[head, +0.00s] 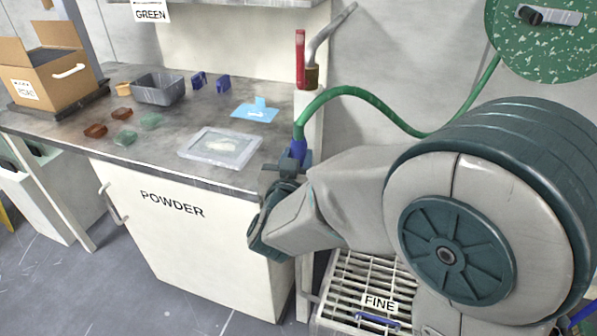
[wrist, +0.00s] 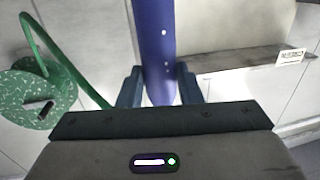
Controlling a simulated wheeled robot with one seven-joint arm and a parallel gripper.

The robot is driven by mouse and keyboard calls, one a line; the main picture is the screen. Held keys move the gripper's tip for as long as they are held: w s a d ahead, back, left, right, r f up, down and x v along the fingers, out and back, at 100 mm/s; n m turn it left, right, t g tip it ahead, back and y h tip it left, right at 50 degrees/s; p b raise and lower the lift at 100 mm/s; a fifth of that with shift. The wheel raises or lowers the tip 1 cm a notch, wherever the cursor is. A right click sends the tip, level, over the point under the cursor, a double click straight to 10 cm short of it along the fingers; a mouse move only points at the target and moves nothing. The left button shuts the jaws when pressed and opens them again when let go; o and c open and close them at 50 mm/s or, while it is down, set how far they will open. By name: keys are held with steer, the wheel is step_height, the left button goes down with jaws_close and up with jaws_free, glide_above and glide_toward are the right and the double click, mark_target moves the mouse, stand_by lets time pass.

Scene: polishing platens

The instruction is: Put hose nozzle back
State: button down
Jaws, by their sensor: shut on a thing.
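The blue hose nozzle (head: 298,149) is at the right end of the bench, beside the pale post, with the green hose (head: 375,97) joined to its top. My gripper (head: 289,163) is shut on it. In the wrist view the nozzle (wrist: 154,45) stands between the two fingers of my gripper (wrist: 158,88) and runs up out of the picture. The hose arches to the right toward a speckled green reel (head: 545,40), also seen in the wrist view (wrist: 35,98). The nozzle's lower end is hidden, and I cannot make out a holder for it.
A red-handled tap (head: 301,60) stands above the post. The bench (head: 80,150) holds a clear tray (head: 221,148), a grey bin (head: 158,88), a cardboard box (head: 50,75) and small coloured pieces. A white grate (head: 350,275) marked FINE lies below my arm.

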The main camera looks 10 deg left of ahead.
steer(key=f, duration=0.3)
steer(key=shift+w+f, duration=0.2)
steer(key=shift+f, duration=0.05)
steer(key=shift+f+b, duration=0.25)
steer(key=shift+b, duration=0.25)
steer(key=c, duration=1)
jaws_free()
steer(key=shift+r, duration=0.1)
